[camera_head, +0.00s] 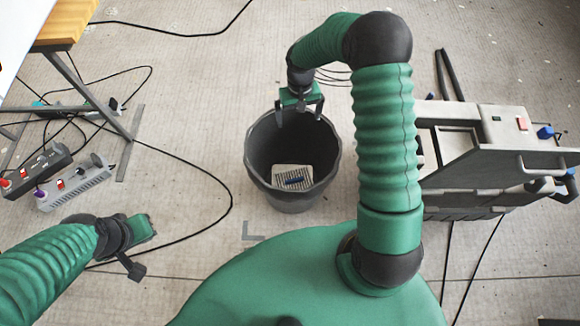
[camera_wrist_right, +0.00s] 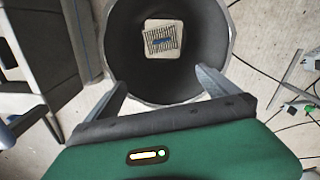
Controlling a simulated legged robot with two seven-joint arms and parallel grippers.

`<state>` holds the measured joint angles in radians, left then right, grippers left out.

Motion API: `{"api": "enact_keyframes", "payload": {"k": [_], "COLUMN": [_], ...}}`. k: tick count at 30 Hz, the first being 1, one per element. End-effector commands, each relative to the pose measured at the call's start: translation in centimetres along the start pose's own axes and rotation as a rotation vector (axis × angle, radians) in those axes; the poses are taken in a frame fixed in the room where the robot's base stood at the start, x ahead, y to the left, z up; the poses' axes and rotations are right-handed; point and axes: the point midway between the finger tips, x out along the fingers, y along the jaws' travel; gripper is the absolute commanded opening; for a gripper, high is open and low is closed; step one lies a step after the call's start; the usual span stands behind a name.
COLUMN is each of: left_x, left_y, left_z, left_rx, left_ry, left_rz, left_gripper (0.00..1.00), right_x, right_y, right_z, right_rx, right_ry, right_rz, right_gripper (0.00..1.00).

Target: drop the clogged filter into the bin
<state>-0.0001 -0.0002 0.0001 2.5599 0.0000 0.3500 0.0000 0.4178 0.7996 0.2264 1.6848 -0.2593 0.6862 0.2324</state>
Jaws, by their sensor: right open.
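The clogged filter (camera_head: 292,177), a pale pleated square with a blue mark, lies inside the dark grey bin (camera_head: 257,158) at its bottom. In the right wrist view the filter (camera_wrist_right: 164,40) shows through the mouth of the bin (camera_wrist_right: 213,60), resting apart from the walls as far as I can see. My right gripper (camera_head: 300,108) is open and empty, over the far rim of the bin in the head view. Its spread fingers (camera_wrist_right: 162,88) frame the near rim in the wrist view. My left gripper (camera_head: 147,250) is low at the left, away from the bin; its jaw opening is unclear.
A grey machine (camera_head: 475,150) with handles stands right of the bin. A wooden-topped table (camera_head: 68,22) is at the upper left. Power strips (camera_head: 75,187) and black cables lie on the floor at left. Bare floor surrounds the bin's left and front.

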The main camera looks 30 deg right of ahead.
Motion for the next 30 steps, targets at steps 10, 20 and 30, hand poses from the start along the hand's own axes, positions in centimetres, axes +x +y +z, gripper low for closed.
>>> {"api": "enact_keyframes", "payload": {"k": [10, 20, 30], "left_x": [-1.4, -1.4, -1.4], "left_y": [0.0, 0.0, 0.0], "left_z": [-0.3, -0.3, -0.3], "left_rx": [0.000, 0.000, 0.000], "left_ry": [0.000, 0.000, 0.000], "left_rz": [0.000, 0.000, 0.000], "left_gripper": [0.00, 0.00, 0.00], "right_x": [-4.7, -4.7, -9.5], "right_y": [0.0, 0.0, -4.4], "right_z": [0.0, 0.0, 7.4], "right_rx": [-0.001, 0.000, -0.159], "right_ry": [0.000, 0.000, 0.098], "right_rz": [0.000, 0.000, 0.009], "right_gripper": [1.00, 1.00, 1.00]}}
